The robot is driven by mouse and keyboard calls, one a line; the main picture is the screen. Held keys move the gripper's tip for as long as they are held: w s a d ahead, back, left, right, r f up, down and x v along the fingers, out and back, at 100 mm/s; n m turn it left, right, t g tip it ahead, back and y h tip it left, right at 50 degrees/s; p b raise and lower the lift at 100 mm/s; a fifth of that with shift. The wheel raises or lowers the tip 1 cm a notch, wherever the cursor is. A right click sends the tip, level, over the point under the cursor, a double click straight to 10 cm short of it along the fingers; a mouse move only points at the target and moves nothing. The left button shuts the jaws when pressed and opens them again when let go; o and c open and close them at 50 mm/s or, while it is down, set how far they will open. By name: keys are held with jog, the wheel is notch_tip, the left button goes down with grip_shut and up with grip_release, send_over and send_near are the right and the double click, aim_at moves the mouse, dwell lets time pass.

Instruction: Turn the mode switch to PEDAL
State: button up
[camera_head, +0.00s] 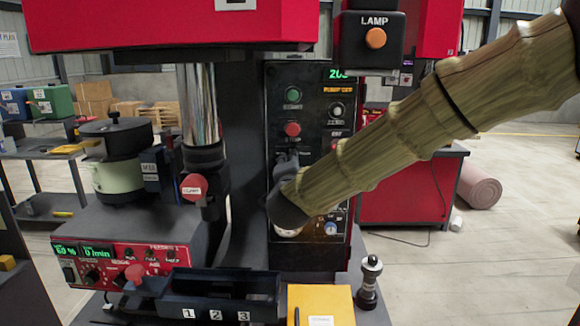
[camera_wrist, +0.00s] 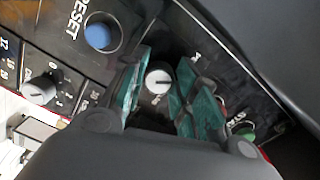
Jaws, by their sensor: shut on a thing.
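My gripper (camera_head: 287,168) is at the dark control panel (camera_head: 310,84) in the head view, where its end covers the middle left of the panel. In the wrist view my gripper (camera_wrist: 162,88) has its teal finger pads on either side of a round switch knob (camera_wrist: 158,79) with a pale face and is shut on it. A dark line crosses the knob's face, roughly level in that picture. The lettering around the knob is mostly hidden by the fingers, so I cannot read which mode it points to. The knob is hidden in the head view.
A blue RESET button (camera_wrist: 97,36) and a scaled knob (camera_wrist: 39,90) lie left of the fingers. A green button (camera_wrist: 245,132) is close on the right. A red button (camera_head: 292,129) and a lamp box (camera_head: 371,40) are above my gripper. A numbered tray (camera_head: 222,306) stands below.

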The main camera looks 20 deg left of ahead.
jog(key=shift+w+r+n, duration=0.1)
jog(key=shift+n, duration=0.5)
jog(key=shift+d, duration=0.1)
jog(key=o, duration=1)
jog(key=shift+w, duration=0.1)
jog(key=v, duration=1.2)
